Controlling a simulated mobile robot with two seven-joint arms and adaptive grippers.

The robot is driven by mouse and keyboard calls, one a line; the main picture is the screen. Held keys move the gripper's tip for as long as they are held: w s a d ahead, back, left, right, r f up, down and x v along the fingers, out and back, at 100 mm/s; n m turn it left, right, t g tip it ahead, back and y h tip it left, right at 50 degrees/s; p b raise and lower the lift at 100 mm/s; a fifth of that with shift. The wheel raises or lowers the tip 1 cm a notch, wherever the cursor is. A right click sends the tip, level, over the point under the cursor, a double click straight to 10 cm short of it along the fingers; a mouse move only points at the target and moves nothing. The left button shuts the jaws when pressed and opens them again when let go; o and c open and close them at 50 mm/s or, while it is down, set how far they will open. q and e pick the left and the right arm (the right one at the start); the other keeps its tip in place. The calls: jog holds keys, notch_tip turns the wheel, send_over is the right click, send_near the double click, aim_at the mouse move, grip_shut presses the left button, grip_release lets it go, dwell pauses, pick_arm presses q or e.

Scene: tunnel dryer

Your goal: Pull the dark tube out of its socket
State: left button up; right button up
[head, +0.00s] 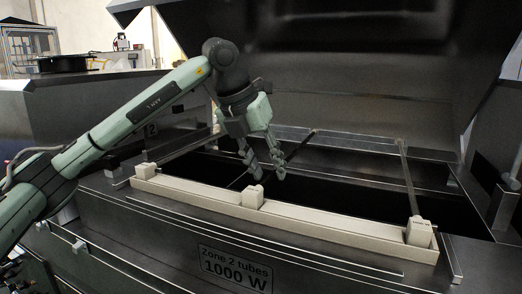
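The dark tube (300,146) runs from the beige middle socket (252,196) on the front rail back to the far side of the opening. Its near part is partly hidden by my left gripper (268,176). That gripper points down just behind the middle socket, its two fingers apart with no object visibly held. I cannot tell whether the fingers straddle the tube or touch it. My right gripper is not in view.
A beige rail (330,226) carries a left socket (146,170) and a right socket (419,231), with lighter tubes running back from them. The raised hood (340,65) stands behind the dark opening. A label plate (236,268) reads "Zone 2 tubes 1000 W".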

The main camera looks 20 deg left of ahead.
aim_at(271, 174)
pick_arm(q)
jog(key=shift+x, duration=1.55)
jog(key=shift+c, duration=0.2)
jog(key=shift+r, duration=0.15)
grip_shut()
